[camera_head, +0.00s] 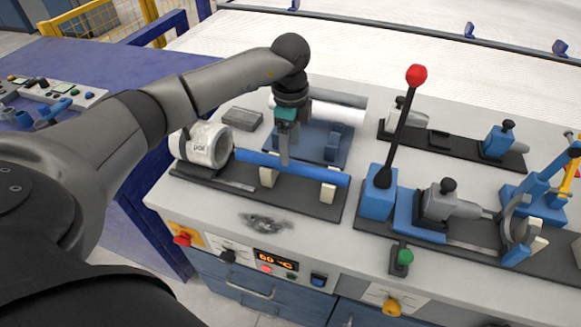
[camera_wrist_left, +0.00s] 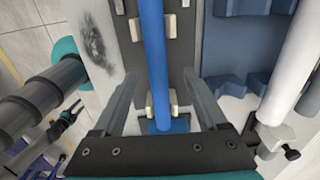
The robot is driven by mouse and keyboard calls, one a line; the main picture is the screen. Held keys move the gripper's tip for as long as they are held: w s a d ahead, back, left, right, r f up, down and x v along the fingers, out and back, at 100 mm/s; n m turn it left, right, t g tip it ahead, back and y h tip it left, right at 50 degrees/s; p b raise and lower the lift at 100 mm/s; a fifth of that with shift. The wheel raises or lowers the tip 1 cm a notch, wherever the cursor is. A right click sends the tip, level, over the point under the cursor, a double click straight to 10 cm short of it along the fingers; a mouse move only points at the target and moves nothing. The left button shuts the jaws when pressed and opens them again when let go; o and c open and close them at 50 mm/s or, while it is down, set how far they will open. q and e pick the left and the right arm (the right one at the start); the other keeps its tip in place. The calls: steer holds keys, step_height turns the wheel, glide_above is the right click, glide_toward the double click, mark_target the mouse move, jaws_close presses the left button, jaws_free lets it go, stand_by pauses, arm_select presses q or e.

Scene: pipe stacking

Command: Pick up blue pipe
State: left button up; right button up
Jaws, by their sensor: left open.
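The blue pipe (camera_head: 310,172) lies level across two cream supports on a dark base plate near the front of the workbench. In the left wrist view the blue pipe (camera_wrist_left: 154,50) runs lengthwise up the middle. My left gripper (camera_head: 285,160) points down over the pipe's mid-left part in the head view. In the wrist view my left gripper (camera_wrist_left: 160,80) is open, with one finger to each side of the pipe. The fingers look apart from it; their exact height over it is hard to judge.
A white pipe (camera_head: 338,112) lies behind, near a blue fixture (camera_head: 310,132). A lever with a red knob (camera_head: 416,75) rises on the right, near a blue clamp station (camera_head: 425,212).

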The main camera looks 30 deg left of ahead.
mark_target(290, 167)
arm_select(q)
steer(key=f, duration=0.2)
steer(key=f+b, duration=0.1)
steer(key=f, duration=0.2)
steer(key=shift+s+d+f, duration=0.15)
steer(key=shift+s+f, duration=0.05)
steer(key=shift+r, duration=0.1)
jaws_close()
stand_by(0.4)
